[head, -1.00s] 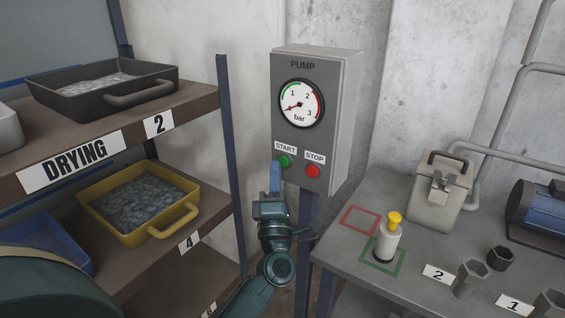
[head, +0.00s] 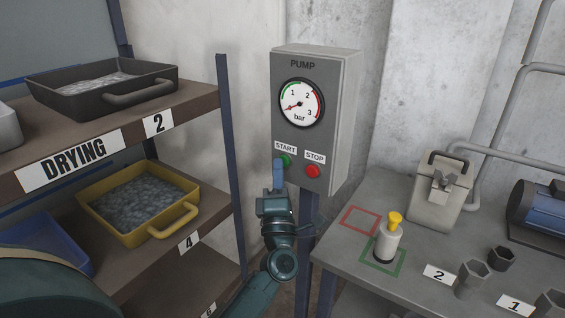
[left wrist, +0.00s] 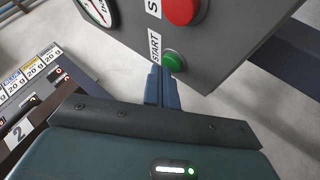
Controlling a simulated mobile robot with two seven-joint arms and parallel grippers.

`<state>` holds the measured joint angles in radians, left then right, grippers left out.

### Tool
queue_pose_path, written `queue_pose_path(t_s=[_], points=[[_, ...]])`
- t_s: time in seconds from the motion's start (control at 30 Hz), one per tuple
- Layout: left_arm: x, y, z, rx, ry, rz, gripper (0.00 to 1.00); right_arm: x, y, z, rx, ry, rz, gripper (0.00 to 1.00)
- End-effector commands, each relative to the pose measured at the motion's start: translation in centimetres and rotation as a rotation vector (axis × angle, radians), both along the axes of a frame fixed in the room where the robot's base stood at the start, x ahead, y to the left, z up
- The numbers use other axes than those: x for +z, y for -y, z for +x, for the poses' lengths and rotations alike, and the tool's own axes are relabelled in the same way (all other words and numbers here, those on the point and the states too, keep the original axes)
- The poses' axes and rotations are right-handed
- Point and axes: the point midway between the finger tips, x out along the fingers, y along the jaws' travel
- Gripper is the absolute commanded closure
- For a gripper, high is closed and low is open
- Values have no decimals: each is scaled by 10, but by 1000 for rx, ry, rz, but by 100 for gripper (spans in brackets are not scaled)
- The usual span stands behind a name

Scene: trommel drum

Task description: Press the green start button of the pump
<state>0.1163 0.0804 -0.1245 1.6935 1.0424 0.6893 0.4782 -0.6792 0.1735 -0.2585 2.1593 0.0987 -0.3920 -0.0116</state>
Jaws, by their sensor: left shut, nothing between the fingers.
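The grey pump box (head: 300,135) hangs on a post, with a gauge (head: 301,103) whose needle points to the low end of the scale. The green start button (head: 284,160) is on its front, left of the red stop button (head: 313,171). My left gripper (head: 278,164) is shut and empty; its fingertips overlap the left edge of the green button in the head view. In the left wrist view the fingertips (left wrist: 158,72) point at the box, just beside the green button (left wrist: 174,61). I cannot tell whether they touch it. My right gripper is not in view.
A drying rack stands at the left, with a dark tray (head: 105,88) and a yellow tray (head: 138,205); its blue post (head: 231,170) is close to my left arm. At the right, a grey table (head: 340,262) bears a yellow-topped white bottle (head: 389,240).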

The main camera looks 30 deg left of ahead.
Motion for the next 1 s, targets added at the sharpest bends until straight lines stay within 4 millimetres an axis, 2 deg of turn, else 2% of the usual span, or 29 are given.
queue_pose_path(t_s=[0.57,1.0], points=[[0,0,3,0,0,0,100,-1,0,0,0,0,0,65],[0,-1,-14,0,0,0,100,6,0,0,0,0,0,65]])
